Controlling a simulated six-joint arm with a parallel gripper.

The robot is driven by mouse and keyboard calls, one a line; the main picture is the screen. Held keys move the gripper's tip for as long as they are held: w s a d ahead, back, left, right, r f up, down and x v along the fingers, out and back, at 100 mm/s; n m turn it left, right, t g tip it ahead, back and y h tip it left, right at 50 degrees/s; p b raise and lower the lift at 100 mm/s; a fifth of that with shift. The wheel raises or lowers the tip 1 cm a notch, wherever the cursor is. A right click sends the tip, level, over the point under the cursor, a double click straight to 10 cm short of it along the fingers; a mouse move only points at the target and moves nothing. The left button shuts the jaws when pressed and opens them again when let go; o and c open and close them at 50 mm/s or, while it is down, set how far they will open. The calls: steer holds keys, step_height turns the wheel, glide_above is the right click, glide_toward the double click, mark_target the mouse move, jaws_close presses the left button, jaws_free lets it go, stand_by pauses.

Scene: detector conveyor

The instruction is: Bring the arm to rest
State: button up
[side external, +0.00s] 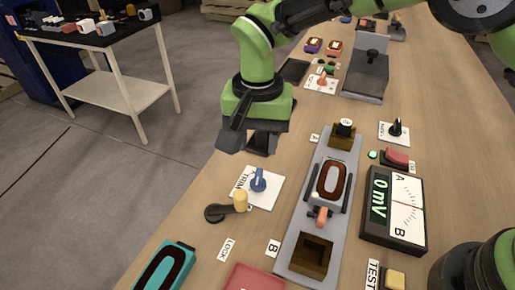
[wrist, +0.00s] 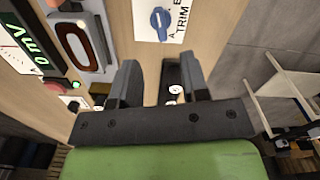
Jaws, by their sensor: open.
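My gripper (side external: 248,143) hangs over the left edge of the wooden bench, above and left of the blue TRIM knob (side external: 258,181). Its dark fingers are apart with nothing between them; the wrist view also shows the open gripper (wrist: 160,80). The TRIM knob shows ahead of the fingers in the wrist view (wrist: 160,18). A grey conveyor track (side external: 292,240) lies right of my gripper. A white detector piece with a dark red ring (side external: 329,181) sits on the track, apart from my gripper.
A meter (side external: 377,200) reading 0 mV stands right of the track. A lever with a yellow knob (side external: 240,199) is near the TRIM plate. A teal-framed part (side external: 165,268) lies at the front. A side table (side external: 130,95) with mugs stands across open floor.

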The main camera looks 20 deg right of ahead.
stand_by(0.4)
steer(key=s+d+r+t+y, duration=0.1)
steer(key=s+d+r, duration=0.1)
steer(key=d+r, duration=0.5)
steer(key=s+d+r+t+y, duration=0.15)
steer(key=d+r, duration=0.25)
steer(key=r, duration=0.6)
steer(key=s+d+r+n+t, duration=0.1)
steer(key=s+d+t, duration=0.1)
steer(key=s+d, duration=0.3)
steer(key=s+d+r+n+t, duration=0.1)
steer(key=s+d, duration=0.4)
steer(key=s, duration=0.6)
steer(key=shift+s+r+t, duration=0.2)
steer(key=shift+s+t, duration=0.2)
steer(key=shift+t, duration=0.45)
